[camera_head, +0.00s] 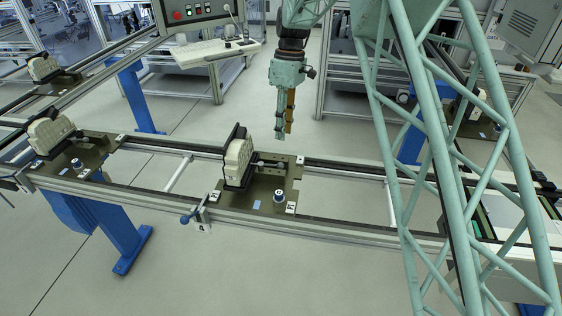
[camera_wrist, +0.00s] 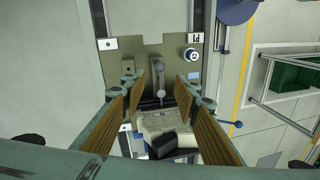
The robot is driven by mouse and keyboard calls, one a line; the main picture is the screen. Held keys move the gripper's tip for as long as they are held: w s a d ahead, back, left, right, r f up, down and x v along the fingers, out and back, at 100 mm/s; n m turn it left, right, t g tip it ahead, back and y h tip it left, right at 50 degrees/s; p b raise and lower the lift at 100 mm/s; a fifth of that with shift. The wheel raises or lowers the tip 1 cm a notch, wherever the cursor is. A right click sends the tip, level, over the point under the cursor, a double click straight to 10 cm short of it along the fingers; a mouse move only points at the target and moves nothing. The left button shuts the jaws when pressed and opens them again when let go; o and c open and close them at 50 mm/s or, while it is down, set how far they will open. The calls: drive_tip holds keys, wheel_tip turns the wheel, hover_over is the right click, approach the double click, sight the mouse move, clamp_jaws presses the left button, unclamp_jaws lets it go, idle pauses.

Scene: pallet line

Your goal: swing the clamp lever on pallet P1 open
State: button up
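Pallet P1 (camera_wrist: 131,50) is a brown plate with a "P1" tag, seen from above in the wrist view. It appears to be the middle pallet (camera_head: 270,197) in the head view. The clamp lever (camera_wrist: 159,78), a grey bar with a round knob, points away from a beige block (camera_wrist: 165,122) held on the pallet. The block also shows in the head view (camera_head: 239,160). My gripper (camera_wrist: 160,84) is open and empty, its fingers on either side of the lever in the picture. In the head view my gripper (camera_head: 285,135) hangs above and behind the pallet, apart from it.
A white-and-blue round post (camera_wrist: 191,55) stands on the plate right of the lever. Other pallets with beige blocks sit on the left, one on the same rail (camera_head: 75,155). A blue-handled stop (camera_head: 190,217) is on the front rail. Open floor lies in front.

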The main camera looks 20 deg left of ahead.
drive_tip(key=f, duration=0.4)
drive_tip(key=s+f, duration=0.1)
drive_tip(key=f, duration=0.3)
drive_tip(key=s+f, duration=0.1)
drive_tip(key=f, duration=0.3)
drive_tip(key=shift+s+f+p, duration=0.25)
drive_tip(key=shift+f+p, duration=0.1)
drive_tip(key=shift+f, duration=0.05)
drive_tip(key=shift+c, duration=0.3)
clamp_jaws()
